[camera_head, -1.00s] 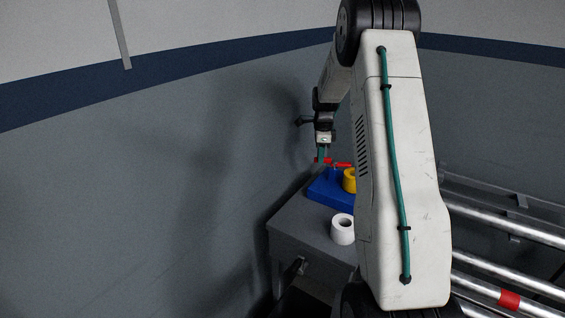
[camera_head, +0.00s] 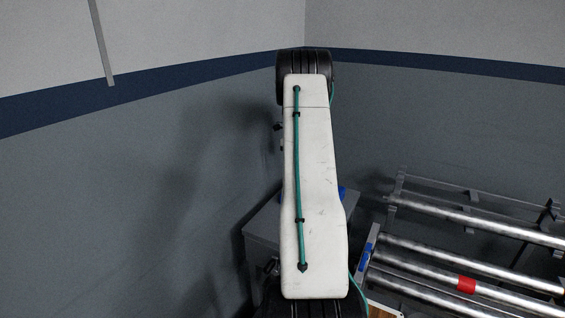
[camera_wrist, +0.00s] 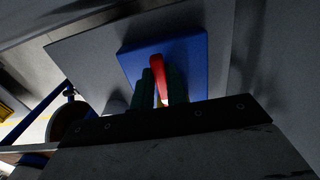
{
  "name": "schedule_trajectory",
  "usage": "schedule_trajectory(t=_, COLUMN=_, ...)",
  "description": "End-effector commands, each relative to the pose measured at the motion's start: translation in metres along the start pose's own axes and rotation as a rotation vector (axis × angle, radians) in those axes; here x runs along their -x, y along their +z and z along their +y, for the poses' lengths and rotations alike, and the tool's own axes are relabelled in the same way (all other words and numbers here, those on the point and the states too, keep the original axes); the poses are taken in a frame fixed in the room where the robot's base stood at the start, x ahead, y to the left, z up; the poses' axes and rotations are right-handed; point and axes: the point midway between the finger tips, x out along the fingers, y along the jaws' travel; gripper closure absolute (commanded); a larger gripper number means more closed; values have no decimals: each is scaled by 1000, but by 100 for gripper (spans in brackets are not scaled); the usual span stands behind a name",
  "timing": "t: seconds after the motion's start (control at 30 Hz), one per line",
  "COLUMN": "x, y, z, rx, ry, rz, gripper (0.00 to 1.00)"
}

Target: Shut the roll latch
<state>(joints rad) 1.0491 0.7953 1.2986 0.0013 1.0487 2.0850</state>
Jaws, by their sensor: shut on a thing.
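A red lever (camera_wrist: 159,63) shows in the wrist view, over a flat blue base (camera_wrist: 192,54). I take it to be part of the roll latch, but I cannot tell how far it is turned. My gripper (camera_wrist: 162,88) is shut on the red lever, with a dark green finger on each side of it. A small yellowish spot shows between the fingers. In the head view my arm hides the gripper and the lever, and only an edge of the blue base (camera_head: 342,191) shows.
The blue base stands on a grey table (camera_head: 262,222) near the wall corner. Metal rollers (camera_head: 425,257), one with a red band (camera_head: 467,285), fill the right. The grey wall (camera_head: 90,220) stands close on the left.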

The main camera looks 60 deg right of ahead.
Motion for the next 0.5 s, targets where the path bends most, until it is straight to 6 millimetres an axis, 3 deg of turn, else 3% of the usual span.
schedule_trajectory(t=0.33, x=0, y=-3, z=-2, rx=-5, ry=-2, rz=2, gripper=100)
schedule_trajectory(t=0.37, x=0, y=-3, z=-2, rx=-5, ry=-2, rz=2, gripper=83)
schedule_trajectory(t=0.43, x=0, y=-2, z=-2, rx=-4, ry=-2, rz=2, gripper=64)
schedule_trajectory(t=0.5, x=0, y=-1, z=0, rx=-2, ry=-2, rz=2, gripper=64)
